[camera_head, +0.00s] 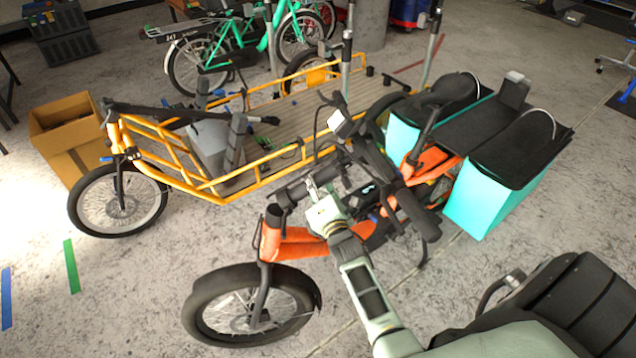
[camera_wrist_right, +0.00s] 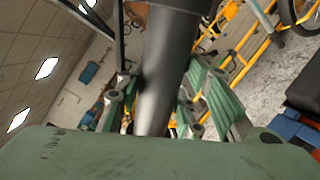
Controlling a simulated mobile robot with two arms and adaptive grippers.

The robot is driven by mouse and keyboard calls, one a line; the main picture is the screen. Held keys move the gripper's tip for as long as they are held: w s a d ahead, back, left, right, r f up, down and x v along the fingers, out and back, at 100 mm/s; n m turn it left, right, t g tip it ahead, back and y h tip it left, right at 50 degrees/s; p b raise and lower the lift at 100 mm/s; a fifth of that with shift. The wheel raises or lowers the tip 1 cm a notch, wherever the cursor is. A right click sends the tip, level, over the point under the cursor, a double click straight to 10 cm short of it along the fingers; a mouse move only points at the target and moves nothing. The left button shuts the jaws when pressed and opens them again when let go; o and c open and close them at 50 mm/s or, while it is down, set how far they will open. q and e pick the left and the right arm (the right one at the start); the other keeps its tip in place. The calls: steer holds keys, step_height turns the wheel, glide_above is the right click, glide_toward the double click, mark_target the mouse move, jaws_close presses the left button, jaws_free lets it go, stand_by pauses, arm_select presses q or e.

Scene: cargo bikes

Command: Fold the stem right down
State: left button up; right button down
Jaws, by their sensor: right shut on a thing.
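The orange bike (camera_head: 295,243) stands in the middle of the head view, its front wheel (camera_head: 250,305) nearest me. Its dark stem (camera_head: 296,189) slants from above the front tube toward the handlebar (camera_head: 408,208), tilted rather than upright. My right gripper (camera_head: 318,197) is shut on the stem, below the handlebar parts. In the right wrist view the thick dark stem (camera_wrist_right: 172,60) runs between the two fingers (camera_wrist_right: 165,100). The gripper and arm cover part of the stem, so its hinge cannot be made out. My left gripper is in neither view.
A yellow cargo bike (camera_head: 265,160) with a flat bed stands close behind the orange bike. Turquoise bags (camera_head: 490,195) hang at the orange bike's rear. A cardboard box (camera_head: 65,125) stands at the left.

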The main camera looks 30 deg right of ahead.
steer(key=shift+w+a+r+n+y+p, duration=0.15)
steer(key=shift+w+a+r+n, duration=0.15)
steer(key=shift+a+r+n, duration=0.3)
steer(key=shift+w+a+r+n+y+p, duration=0.15)
steer(key=shift+w+a+r+n, duration=0.15)
steer(key=shift+a+r+n, duration=0.3)
steer(key=shift+f, duration=0.2)
